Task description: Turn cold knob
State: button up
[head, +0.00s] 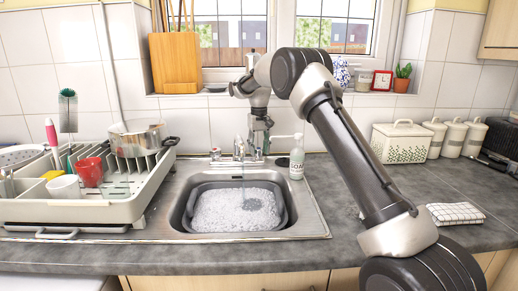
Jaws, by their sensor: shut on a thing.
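The tap (239,151) stands at the back edge of the sink, with its spout over the basin. A left knob (215,153) shows beside it. My gripper (259,151) points down at the tap's right side, shut on the knob there, which I take as the cold knob. The fingers hide most of that knob, so its angle cannot be told. A thin stream of water (243,178) seems to run from the spout into the basin.
The sink (312,215) holds a grey basin of suds. A soap bottle (296,162) stands close to the right of my gripper. A dish rack (120,208) with a red mug (90,173) is at left. A folded cloth (455,214) lies on the right counter.

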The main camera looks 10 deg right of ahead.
aim_at(259, 149)
jog(key=o, duration=1)
jog(key=shift+o, duration=0.2)
jog(key=shift+r, duration=0.1)
notch_tip(259, 149, up, 12)
